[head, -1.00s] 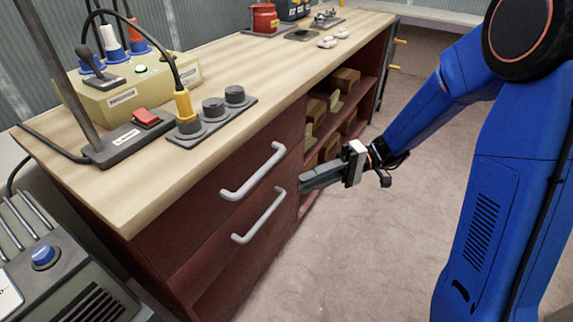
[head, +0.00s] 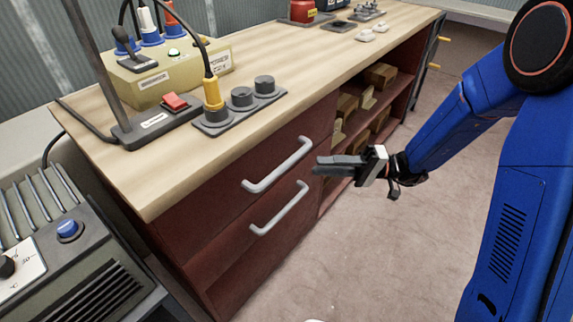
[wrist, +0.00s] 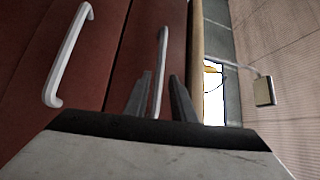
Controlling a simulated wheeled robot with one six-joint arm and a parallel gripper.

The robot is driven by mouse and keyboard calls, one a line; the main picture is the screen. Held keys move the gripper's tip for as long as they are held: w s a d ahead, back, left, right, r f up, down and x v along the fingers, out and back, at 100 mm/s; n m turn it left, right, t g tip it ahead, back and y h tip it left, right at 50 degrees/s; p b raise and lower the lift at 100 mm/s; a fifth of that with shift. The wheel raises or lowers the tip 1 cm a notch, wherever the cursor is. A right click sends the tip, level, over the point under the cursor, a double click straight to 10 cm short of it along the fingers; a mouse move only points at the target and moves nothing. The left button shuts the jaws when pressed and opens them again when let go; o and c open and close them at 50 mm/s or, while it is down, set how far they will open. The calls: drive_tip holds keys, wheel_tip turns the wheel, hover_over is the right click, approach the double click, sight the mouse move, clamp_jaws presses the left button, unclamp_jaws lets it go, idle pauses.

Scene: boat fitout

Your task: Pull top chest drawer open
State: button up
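The dark red chest under the wooden worktop has two drawers, and both look closed. The top drawer's grey bar handle (head: 278,167) sits just below the worktop edge. The lower drawer's handle (head: 279,209) is beneath it. My gripper (head: 318,165) is near the right end of the top handle, pointing left. In the wrist view my gripper (wrist: 160,98) is open, with two dark fingers apart. The top handle (wrist: 162,60) appears in line with the gap between them. I cannot tell whether it lies between the fingertips. The lower handle (wrist: 68,55) is off to the left there.
Open shelves (head: 362,115) with wooden blocks are right of the drawers. The worktop (head: 150,185) carries a socket strip (head: 240,108), a switch box (head: 165,78) and other gear. A grey machine (head: 70,255) stands at lower left. The floor (head: 400,250) in front is clear.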

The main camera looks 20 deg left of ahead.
sight(286, 162)
drive_tip(key=x, duration=1.1)
drive_tip(key=shift+d, duration=0.1)
clamp_jaws()
